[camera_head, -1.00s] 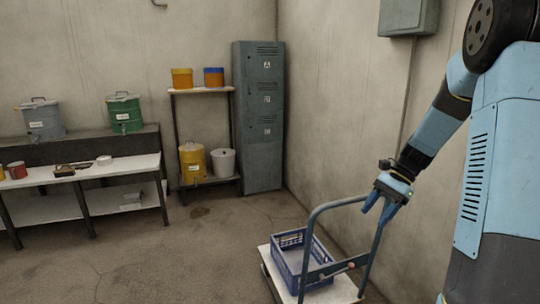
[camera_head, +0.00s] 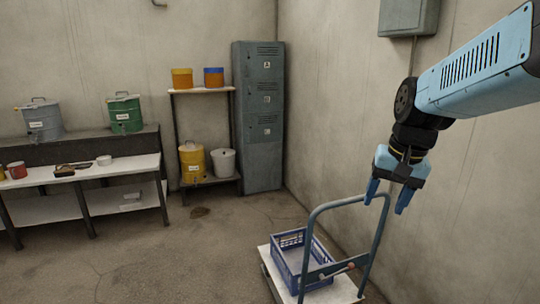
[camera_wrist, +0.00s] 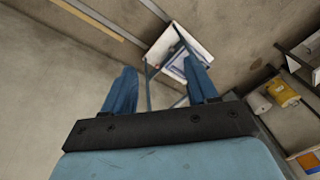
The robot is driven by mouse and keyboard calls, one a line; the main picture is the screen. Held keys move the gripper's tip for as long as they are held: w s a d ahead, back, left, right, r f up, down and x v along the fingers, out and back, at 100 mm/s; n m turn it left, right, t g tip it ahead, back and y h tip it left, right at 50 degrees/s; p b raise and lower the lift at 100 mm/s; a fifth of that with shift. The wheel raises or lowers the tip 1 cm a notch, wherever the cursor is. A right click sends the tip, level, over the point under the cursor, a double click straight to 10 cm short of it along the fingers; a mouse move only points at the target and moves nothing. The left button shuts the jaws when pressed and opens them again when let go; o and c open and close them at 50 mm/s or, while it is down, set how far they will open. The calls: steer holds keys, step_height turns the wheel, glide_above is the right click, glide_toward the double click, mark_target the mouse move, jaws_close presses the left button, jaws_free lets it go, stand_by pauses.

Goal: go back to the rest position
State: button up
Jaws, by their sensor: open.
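My gripper (camera_head: 387,196) is in the right part of the head view, in the air above and to the right of the trolley's handle. Its blue fingers point down and stand apart with nothing between them. In the wrist view, both fingers of my gripper (camera_wrist: 163,90) show spread apart, with the floor and the trolley beyond them. My light blue arm reaches in from the right edge of the head view.
A trolley (camera_head: 338,292) with a blue crate (camera_head: 291,262) stands below my gripper. The wall is close on the right. A grey locker (camera_head: 258,120), a shelf with buckets and a workbench (camera_head: 130,166) stand at the back and left. The middle floor is clear.

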steer(key=s+r+n+t+h, duration=0.1)
steer(key=s+r+n+t, duration=0.1)
steer(key=s, duration=0.6)
steer(key=shift+a+r+n+t, duration=0.2)
steer(key=shift+a+n+t, duration=0.1)
steer(key=shift+n+t, duration=0.55)
steer(key=shift+c, duration=0.5)
